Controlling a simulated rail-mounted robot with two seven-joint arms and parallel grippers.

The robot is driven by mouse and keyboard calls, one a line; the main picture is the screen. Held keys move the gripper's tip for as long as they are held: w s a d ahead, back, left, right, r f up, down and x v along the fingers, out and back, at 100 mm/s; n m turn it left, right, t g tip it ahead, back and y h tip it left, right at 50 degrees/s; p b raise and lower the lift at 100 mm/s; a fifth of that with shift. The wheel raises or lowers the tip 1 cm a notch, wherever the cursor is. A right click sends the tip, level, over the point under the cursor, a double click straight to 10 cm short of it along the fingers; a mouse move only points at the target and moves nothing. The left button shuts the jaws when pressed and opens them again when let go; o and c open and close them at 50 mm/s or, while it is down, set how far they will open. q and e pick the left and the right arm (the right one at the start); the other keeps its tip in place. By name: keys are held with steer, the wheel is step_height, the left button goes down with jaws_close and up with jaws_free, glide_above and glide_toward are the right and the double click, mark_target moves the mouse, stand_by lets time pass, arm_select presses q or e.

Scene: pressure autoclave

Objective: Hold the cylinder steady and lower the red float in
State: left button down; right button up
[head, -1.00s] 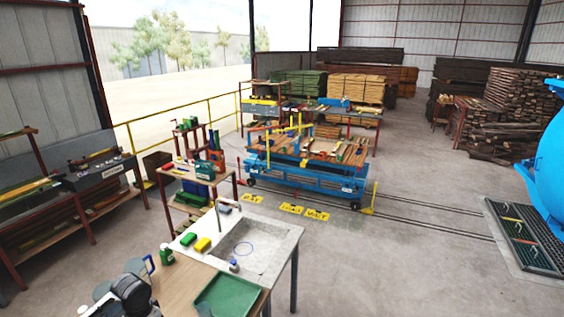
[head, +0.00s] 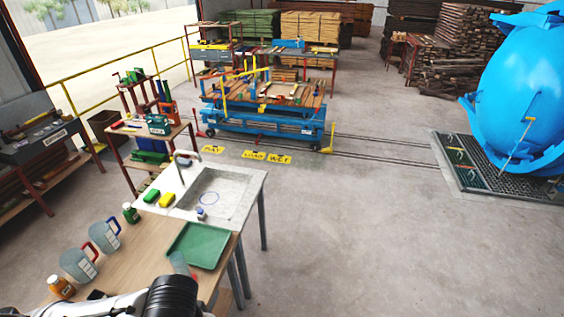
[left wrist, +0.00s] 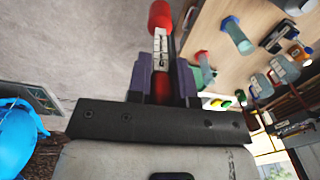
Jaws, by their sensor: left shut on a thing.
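In the left wrist view my left gripper (left wrist: 163,66) is shut on the red float. The float has a red bulb (left wrist: 160,15), a pale stem with a marked scale (left wrist: 160,46) and another red part between the purple fingers. It is held in the air with grey floor behind it. A clear bluish cylinder (left wrist: 237,38) and a slimmer clear tube with a red end (left wrist: 204,64) are on the wooden bench, apart from the gripper. In the head view a clear cylinder (head: 180,263) is by the green tray. Neither gripper shows in the head view.
The green tray (head: 196,246) lies on the bench beside the sink (head: 216,194). A blue autoclave (head: 525,90) is far right. The floor right of the bench is clear.

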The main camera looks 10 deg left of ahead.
arm_select(q)
steer(key=w+r, duration=0.3)
steer(key=r, duration=0.2)
steer(key=shift+w+d+r, duration=0.2)
steer(key=shift+d, duration=0.1)
steer(key=shift+f, duration=0.15)
